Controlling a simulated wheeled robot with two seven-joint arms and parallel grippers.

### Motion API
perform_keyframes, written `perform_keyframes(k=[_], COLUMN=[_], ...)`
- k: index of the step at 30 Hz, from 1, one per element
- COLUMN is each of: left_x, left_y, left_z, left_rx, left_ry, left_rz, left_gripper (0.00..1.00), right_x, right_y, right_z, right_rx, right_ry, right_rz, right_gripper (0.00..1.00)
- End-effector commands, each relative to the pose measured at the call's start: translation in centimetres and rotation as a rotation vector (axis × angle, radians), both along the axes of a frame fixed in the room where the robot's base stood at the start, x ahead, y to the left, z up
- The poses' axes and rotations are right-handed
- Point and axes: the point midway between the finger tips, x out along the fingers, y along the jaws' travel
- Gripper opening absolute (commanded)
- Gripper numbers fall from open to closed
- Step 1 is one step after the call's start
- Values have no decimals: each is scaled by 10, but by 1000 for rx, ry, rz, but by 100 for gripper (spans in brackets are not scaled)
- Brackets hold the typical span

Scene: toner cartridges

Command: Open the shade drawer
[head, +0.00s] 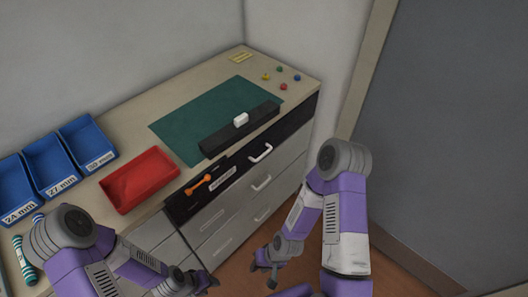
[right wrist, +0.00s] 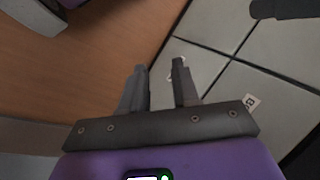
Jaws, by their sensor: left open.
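A dark drawer front (head: 294,131) runs along the top of the grey cabinet, with a white bar handle (head: 261,153) and a small label (head: 222,179) too small to read. It looks closed. My left gripper (head: 207,281) is open and empty, low in front of the cabinet at the bottom of the head view. My right gripper (head: 265,273) hangs low over the floor, to the right of the left one. In the right wrist view its two fingers (right wrist: 160,68) are apart with nothing between them. Both grippers are clear of the dark drawer's handle.
Grey drawers with white handles (head: 262,184) lie below. A grey panel (head: 455,130) stands right.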

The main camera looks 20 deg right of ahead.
Motion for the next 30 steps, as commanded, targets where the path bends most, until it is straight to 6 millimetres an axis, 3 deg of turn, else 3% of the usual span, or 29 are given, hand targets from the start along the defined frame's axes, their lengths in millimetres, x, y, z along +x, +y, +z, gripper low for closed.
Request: perform_keyframes(k=[6, 11, 14, 19, 24, 27, 30], left_x=[0, 0, 0, 0, 0, 0, 0], left_y=[0, 0, 0, 0, 0, 0, 0], left_z=[-7, -11, -14, -19, -21, -22, -23], left_rx=[0, 0, 0, 0, 0, 0, 0], left_ry=[0, 0, 0, 0, 0, 0, 0], left_rz=[0, 0, 0, 0, 0, 0, 0], left_gripper=[43, 43, 43, 43, 43, 43, 43], right_x=[55, 118, 159, 215, 239, 243, 246], right_y=[31, 25, 1, -72, -139, -161, -167], right_z=[18, 53, 81, 134, 174, 186, 191], right_rx=[261, 451, 550, 668, 717, 726, 729], right_ry=[-64, -170, -260, -440, -581, -625, -642], right_rz=[-176, -339, -449, -626, -745, -777, -786], right_gripper=[38, 38, 38, 38, 38, 38, 38])
